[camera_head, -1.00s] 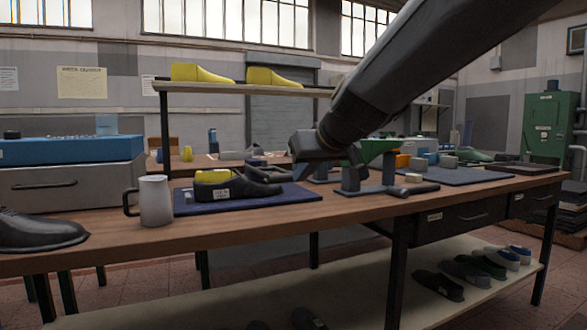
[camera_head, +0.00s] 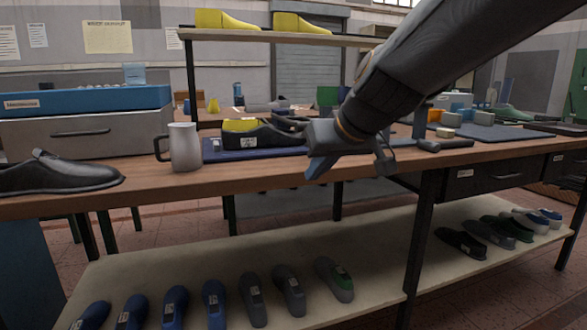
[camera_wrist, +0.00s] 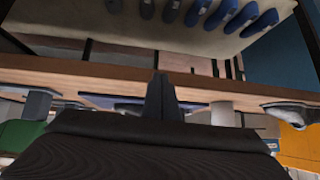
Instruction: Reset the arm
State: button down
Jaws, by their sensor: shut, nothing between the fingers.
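My gripper (camera_head: 318,166) hangs at the end of my dark arm, in front of the workbench's near edge in the head view. Its blue-grey fingers point down and left. In the wrist view the fingers (camera_wrist: 163,98) are together with nothing between them, against the wooden bench edge. The wooden workbench (camera_head: 225,183) runs across the head view. A dark shoe with a yellow last (camera_head: 240,125) lies on a blue mat (camera_head: 213,155), left of and behind my gripper.
A grey mug (camera_head: 185,148) and a black shoe (camera_head: 60,175) stand on the bench at left. A hammer (camera_head: 445,145) lies right of my arm. Several shoes line the lower shelf (camera_head: 385,265). Yellow lasts (camera_head: 228,20) sit on a raised shelf. Open floor lies under the bench.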

jog(key=s+a+f+n+g+h, duration=0.1)
jog(key=s+a+f+g+h, duration=0.2)
jog(key=s+f, duration=0.9)
jog(key=s+a+f+n+g, duration=0.1)
jog(key=s+a+f+g, duration=0.3)
jog(key=s+f, duration=0.8)
jog(key=s+d+r+m+p, duration=0.1)
jog(key=d+r+m+p, duration=0.2)
jog(key=d+r+p, duration=0.6)
jog(key=s+d+r+m+g+p, duration=0.1)
jog(key=d+r+m+p, duration=0.1)
jog(key=d+r+p, duration=0.8)
notch_tip(320, 180, up, 4)
jog(key=p, duration=0.7)
jog(key=shift+s+r+m+h, duration=0.25)
jog(key=shift+m+h, duration=0.15)
dwell(0.7)
